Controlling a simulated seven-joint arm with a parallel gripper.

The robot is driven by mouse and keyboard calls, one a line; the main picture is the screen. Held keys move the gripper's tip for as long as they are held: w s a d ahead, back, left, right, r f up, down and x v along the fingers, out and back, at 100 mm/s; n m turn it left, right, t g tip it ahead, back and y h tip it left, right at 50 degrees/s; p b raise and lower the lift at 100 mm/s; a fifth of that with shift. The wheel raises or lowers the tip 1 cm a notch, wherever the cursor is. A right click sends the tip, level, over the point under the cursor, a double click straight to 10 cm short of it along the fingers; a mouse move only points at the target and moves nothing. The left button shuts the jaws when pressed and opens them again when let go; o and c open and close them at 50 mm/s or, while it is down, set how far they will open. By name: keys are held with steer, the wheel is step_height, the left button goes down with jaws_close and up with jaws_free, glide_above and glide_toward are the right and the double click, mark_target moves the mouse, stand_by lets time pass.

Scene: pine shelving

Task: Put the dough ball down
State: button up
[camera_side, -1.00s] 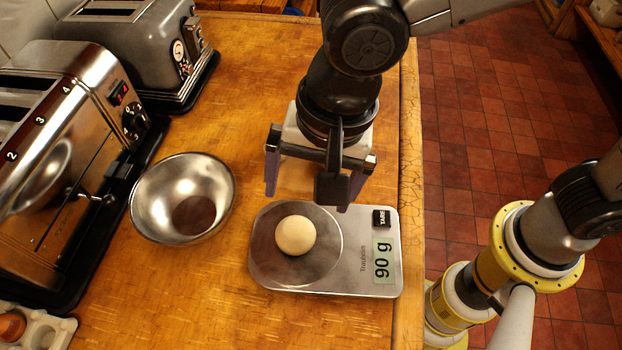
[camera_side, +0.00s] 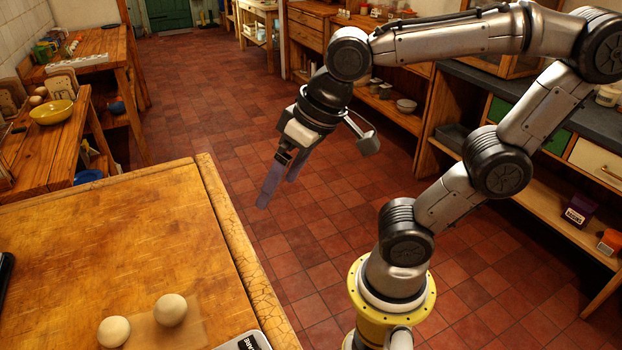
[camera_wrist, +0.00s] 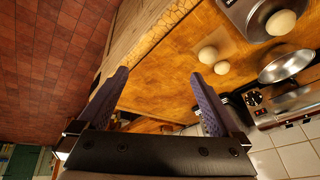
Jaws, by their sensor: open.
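One pale dough ball (camera_wrist: 280,22) rests on the kitchen scale (camera_wrist: 238,12) in the wrist view. Only a corner of the scale (camera_side: 243,343) shows in the side view, where its dough ball is out of frame. My gripper (camera_side: 277,191) is open and tilted, beyond the table's right edge with floor tiles behind it. In the wrist view my gripper (camera_wrist: 160,74) has nothing between its spread purple fingers, well apart from the dough. Two other dough balls (camera_side: 171,310) (camera_side: 114,331) sit at a brown paper sheet (camera_side: 190,332) on the wooden table.
The wooden table (camera_side: 100,235) has a broad clear area. A side bench (camera_side: 50,150) with a yellow bowl (camera_side: 52,112) stands at the left.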

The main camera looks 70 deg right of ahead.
steer(key=shift+n+t+h, duration=0.3)
steer(key=shift+n+h, duration=0.1)
steer(key=shift+n, duration=0.5)
steer(key=s+d, duration=0.1)
steer(key=s+d+f, duration=0.1)
steer(key=s+d, duration=0.1)
steer(key=shift+s+d+f, duration=0.35)
steer(key=shift+s, duration=0.05)
stand_by(2.9)
steer(key=shift+c, duration=0.6)
